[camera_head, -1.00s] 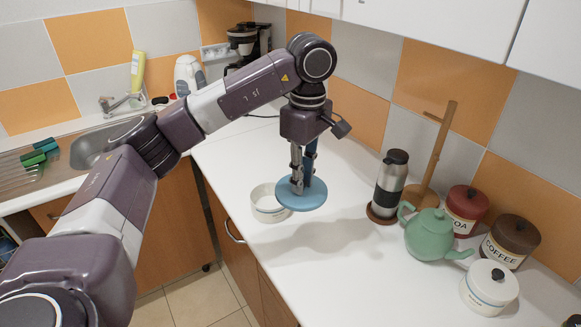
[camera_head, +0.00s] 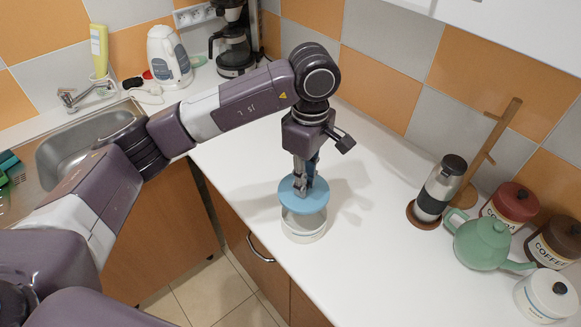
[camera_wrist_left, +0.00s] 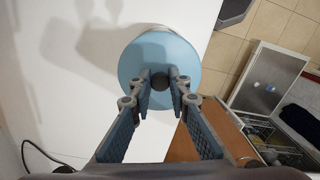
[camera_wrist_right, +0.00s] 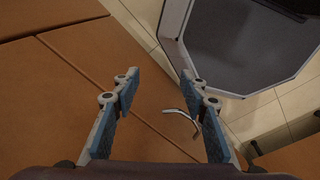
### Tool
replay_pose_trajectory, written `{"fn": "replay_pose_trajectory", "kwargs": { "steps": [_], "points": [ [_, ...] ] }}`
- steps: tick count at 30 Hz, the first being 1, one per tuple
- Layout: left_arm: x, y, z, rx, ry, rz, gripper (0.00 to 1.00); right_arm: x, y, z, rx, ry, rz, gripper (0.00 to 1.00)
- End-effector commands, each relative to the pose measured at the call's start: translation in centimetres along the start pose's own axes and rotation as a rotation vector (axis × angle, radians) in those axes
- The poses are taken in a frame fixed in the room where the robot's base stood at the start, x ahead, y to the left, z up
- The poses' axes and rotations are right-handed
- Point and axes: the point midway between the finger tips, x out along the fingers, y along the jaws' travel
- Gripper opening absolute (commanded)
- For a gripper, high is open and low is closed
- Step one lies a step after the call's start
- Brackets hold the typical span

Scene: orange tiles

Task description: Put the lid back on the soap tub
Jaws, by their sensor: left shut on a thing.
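The round blue lid (camera_head: 292,205) is held level by my left gripper (camera_head: 303,181), which is shut on its knob. The open white tub (camera_head: 303,228) stands on the counter just below the lid. The lid covers much of its mouth, and a gap shows between lid and rim at the front. In the left wrist view the lid (camera_wrist_left: 185,60) fills the space beyond the left fingers (camera_wrist_left: 160,88) and hides nearly all of the tub. My right gripper (camera_wrist_right: 160,88) is open and empty in its wrist view, pointing toward cabinet fronts and floor.
A steel flask (camera_head: 438,190), a green teapot (camera_head: 482,243), cocoa (camera_head: 510,205) and coffee (camera_head: 555,243) canisters and a lidded white canister (camera_head: 545,298) stand to the right. A sink (camera_head: 85,150) lies left. The counter between tub and flask is clear.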

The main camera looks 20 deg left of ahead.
Motion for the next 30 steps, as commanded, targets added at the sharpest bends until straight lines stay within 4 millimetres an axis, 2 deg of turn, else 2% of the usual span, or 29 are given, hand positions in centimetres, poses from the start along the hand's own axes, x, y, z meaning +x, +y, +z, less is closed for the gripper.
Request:
{"fn": "replay_pose_trajectory", "kwargs": {
  "steps": [12,18,21,30],
  "points": [
    [2.3,0.0,0.1,0.000,-0.002,-0.001,0.00,0.7,1.0,1.9,-0.001,-0.025,0.011,0.40],
    [4.3,0.0,0.1,0.001,-0.001,-0.002,0.00,1.3,1.0,1.7,-0.001,-0.021,0.012,0.40],
    [5.6,0.1,0.1,0.001,0.000,0.000,0.00,2.6,1.0,1.5,-0.001,-0.016,0.011,0.40],
    [6.5,0.1,0.1,0.001,-0.001,0.000,0.00,3.6,0.0,1.1,0.002,-0.010,0.001,0.40]
  ]
}}
